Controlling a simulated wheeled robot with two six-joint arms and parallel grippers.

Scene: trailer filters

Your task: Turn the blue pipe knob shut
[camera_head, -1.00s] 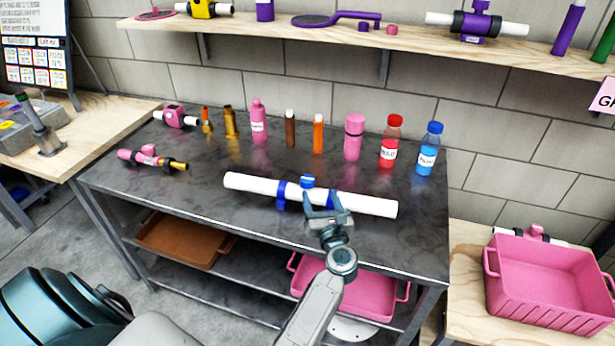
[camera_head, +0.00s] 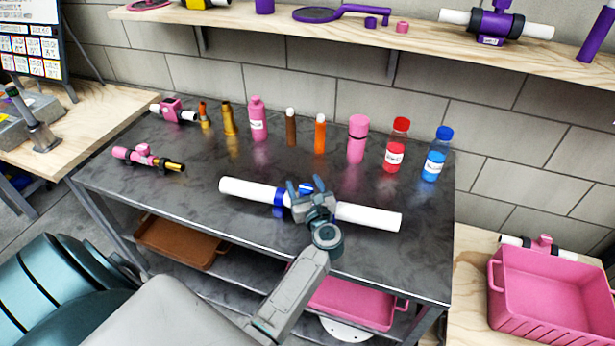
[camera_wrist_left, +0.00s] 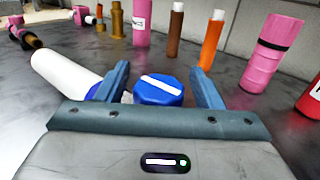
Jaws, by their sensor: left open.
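A white pipe (camera_head: 368,216) with a blue collar (camera_head: 279,198) lies across the dark metal table. The blue knob (camera_head: 305,188) sits on the pipe, partly hidden by my left gripper (camera_head: 306,186). In the left wrist view the blue knob (camera_wrist_left: 150,97) has a white bar across its top, running nearly left to right. There my left gripper (camera_wrist_left: 163,78) is open, with one finger on each side of the knob. Whether the fingers touch it I cannot tell. My right gripper is not in view.
Several bottles stand behind the pipe, including a pink one (camera_head: 357,139), a red one (camera_head: 396,146) and a blue one (camera_head: 436,155). A pink pipe piece (camera_head: 148,158) lies at left. A pink crate (camera_head: 553,295) stands at right. Bare tabletop (camera_head: 225,225) lies before the pipe.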

